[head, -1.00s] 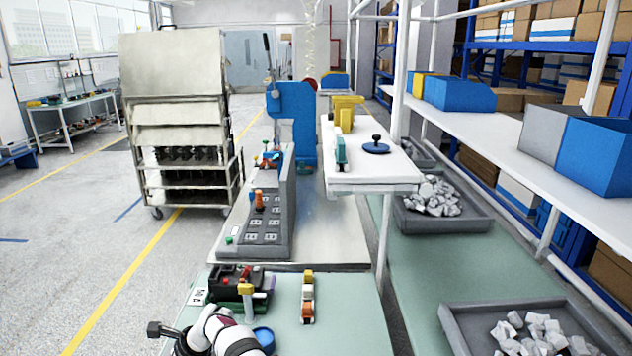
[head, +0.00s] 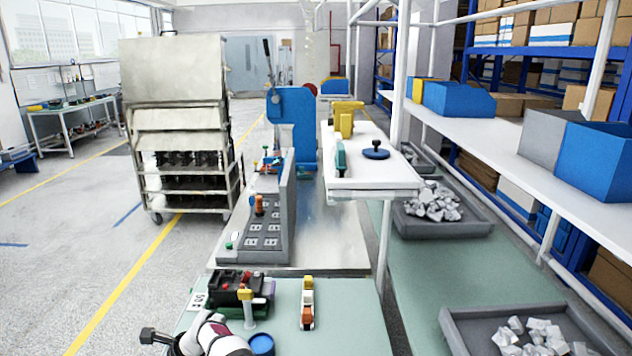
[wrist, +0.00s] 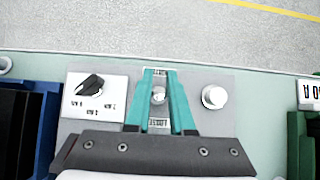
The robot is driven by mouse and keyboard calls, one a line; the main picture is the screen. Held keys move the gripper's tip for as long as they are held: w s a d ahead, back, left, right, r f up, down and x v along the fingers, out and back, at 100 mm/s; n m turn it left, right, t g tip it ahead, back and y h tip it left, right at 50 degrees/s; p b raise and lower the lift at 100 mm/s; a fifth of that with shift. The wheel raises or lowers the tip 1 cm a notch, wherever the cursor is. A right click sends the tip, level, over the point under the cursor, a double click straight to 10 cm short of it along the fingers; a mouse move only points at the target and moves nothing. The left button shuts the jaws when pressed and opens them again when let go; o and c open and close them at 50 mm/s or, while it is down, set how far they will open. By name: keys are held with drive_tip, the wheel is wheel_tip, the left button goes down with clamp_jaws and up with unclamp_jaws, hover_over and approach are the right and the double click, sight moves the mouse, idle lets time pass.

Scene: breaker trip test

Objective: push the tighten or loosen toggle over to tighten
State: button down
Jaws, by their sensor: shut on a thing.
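In the wrist view, the toggle (wrist: 158,94) is a small silver lever with a rounded tip on a grey panel (wrist: 195,78). A printed label sits at each end of it; the lower one (wrist: 158,123) seems to read LOOSE, and the upper one is partly covered. My gripper (wrist: 159,82) has teal fingers, one on each side of the toggle, and is shut on it. Which way the lever leans is hard to tell from above. In the head view, my white and black arm shows at the bottom left; the toggle cannot be made out there.
A blue-sided box (wrist: 47,125) and a green block (wrist: 298,140) flank the panel. A toy-like row (head: 307,303) stands on the green bench.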

drive_tip(key=shift+a, duration=0.15)
drive_tip(key=shift+a+f, duration=0.15)
drive_tip(key=shift+a, duration=0.15)
idle(0.6)
drive_tip(key=shift+a+f, duration=0.2)
drive_tip(key=shift+a, duration=0.1)
drive_tip(key=shift+a+f, duration=0.2)
drive_tip(key=c, duration=0.7)
unclamp_jaws()
drive_tip(key=v, duration=1.5)
drive_tip(key=shift+d+r, duration=0.3)
